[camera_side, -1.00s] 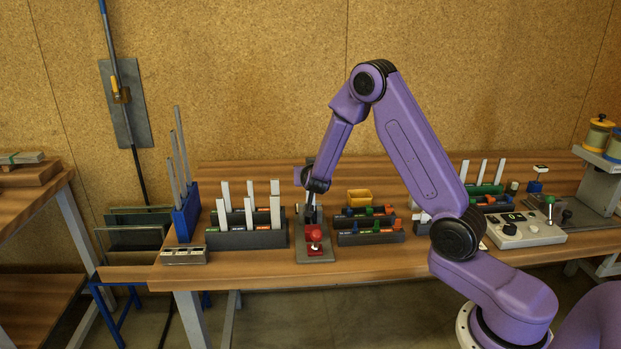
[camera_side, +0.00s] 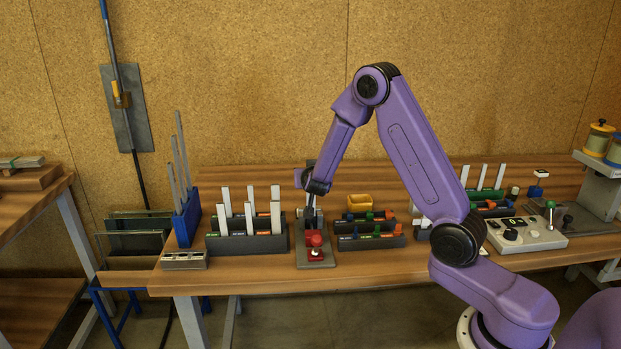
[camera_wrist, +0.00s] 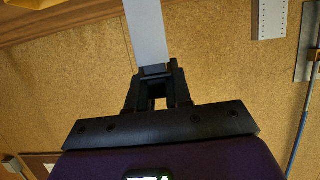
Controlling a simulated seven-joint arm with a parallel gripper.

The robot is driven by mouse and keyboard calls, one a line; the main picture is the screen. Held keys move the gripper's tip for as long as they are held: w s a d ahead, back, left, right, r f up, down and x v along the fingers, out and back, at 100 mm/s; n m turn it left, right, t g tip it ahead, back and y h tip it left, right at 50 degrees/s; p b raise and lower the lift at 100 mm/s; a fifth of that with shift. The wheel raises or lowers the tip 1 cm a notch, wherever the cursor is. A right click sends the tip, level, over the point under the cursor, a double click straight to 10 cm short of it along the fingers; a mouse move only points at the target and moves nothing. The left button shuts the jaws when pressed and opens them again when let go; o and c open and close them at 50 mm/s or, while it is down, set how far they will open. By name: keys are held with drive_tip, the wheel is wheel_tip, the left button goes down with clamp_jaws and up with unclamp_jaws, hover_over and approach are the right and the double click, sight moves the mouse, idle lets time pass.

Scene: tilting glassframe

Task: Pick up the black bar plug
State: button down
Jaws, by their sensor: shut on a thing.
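In the wrist view, my gripper (camera_wrist: 154,82) is shut on a small black piece, which looks like the black bar plug (camera_wrist: 155,71). A pale flat bar (camera_wrist: 146,30) extends from that piece, away from the fingers; I cannot tell whether they are joined. In the side view, my gripper (camera_side: 311,222) points down at the fixture with a red knob (camera_side: 316,240) and a grey base (camera_side: 318,263). The plug is too small to make out there.
A rack of upright white bars (camera_side: 262,243) stands left of the fixture, beside a blue stand (camera_side: 187,218) with tall grey strips. Right are black racks of coloured pieces (camera_side: 369,242), a yellow bin (camera_side: 359,202) and a control box (camera_side: 525,234).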

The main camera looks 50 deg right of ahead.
drive_tip(key=s+a+r, duration=0.4)
drive_tip(key=s+r, duration=0.8)
drive_tip(key=s, duration=0.1)
drive_tip(key=shift+s, duration=0.2)
idle(0.3)
